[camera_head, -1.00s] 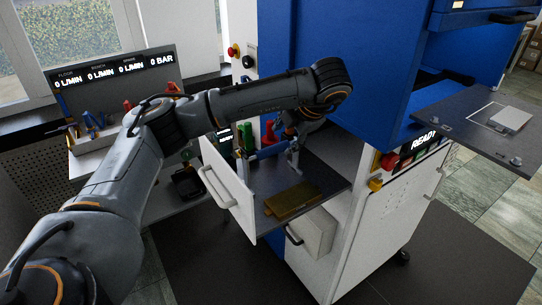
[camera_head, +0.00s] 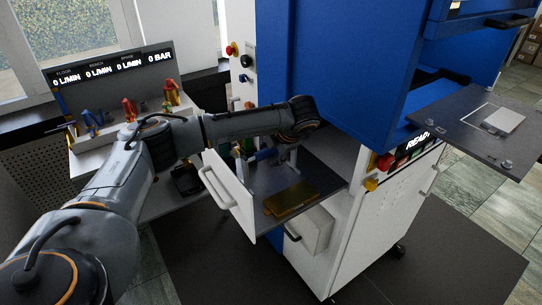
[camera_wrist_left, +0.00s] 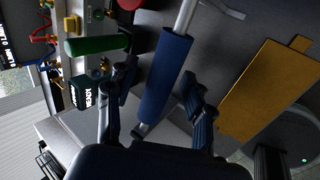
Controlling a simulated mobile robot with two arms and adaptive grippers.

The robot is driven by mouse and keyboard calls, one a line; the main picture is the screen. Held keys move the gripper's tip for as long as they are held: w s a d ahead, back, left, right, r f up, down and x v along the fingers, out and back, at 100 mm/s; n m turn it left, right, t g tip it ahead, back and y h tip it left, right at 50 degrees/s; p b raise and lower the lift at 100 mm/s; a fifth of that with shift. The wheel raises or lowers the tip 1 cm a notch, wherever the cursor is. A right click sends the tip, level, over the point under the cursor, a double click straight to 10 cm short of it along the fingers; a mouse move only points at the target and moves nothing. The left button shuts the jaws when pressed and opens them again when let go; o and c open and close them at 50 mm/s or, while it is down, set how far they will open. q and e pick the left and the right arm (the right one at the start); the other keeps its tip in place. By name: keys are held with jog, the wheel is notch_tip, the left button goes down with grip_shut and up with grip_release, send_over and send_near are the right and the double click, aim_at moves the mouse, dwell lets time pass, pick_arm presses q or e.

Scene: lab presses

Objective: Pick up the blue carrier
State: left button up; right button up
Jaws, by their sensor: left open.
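The blue carrier is a dark blue cylinder on a metal rod (camera_wrist_left: 163,78) in the left wrist view. In the head view a short part of it (camera_head: 264,154) shows above the open drawer, partly hidden by my arm. My left gripper (camera_wrist_left: 158,88) is open, with one dark finger on each side of the carrier in the left wrist view. I cannot tell whether the fingers touch it. In the head view the left gripper (camera_head: 284,158) is over the drawer and mostly hidden under the wrist. My right gripper is not in view.
The drawer has a white front with a handle (camera_head: 217,187) and holds a flat yellow plate (camera_head: 292,200), also seen in the left wrist view (camera_wrist_left: 268,90). A green cylinder (camera_wrist_left: 95,45) is close to the left finger. A blue press (camera_head: 345,80) stands just behind.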

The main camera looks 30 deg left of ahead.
pick_arm(q)
grip_shut()
jog(key=shift+r, duration=0.1)
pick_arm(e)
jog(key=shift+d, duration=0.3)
pick_arm(q)
jog(key=shift+w, duration=0.1)
jog(key=shift+r, duration=0.3)
notch_tip(320, 180, up, 8)
jog(key=b, duration=0.2)
jog(key=shift+r+b, duration=0.15)
jog(key=shift+b, duration=0.25)
jog(key=shift+r, duration=0.55)
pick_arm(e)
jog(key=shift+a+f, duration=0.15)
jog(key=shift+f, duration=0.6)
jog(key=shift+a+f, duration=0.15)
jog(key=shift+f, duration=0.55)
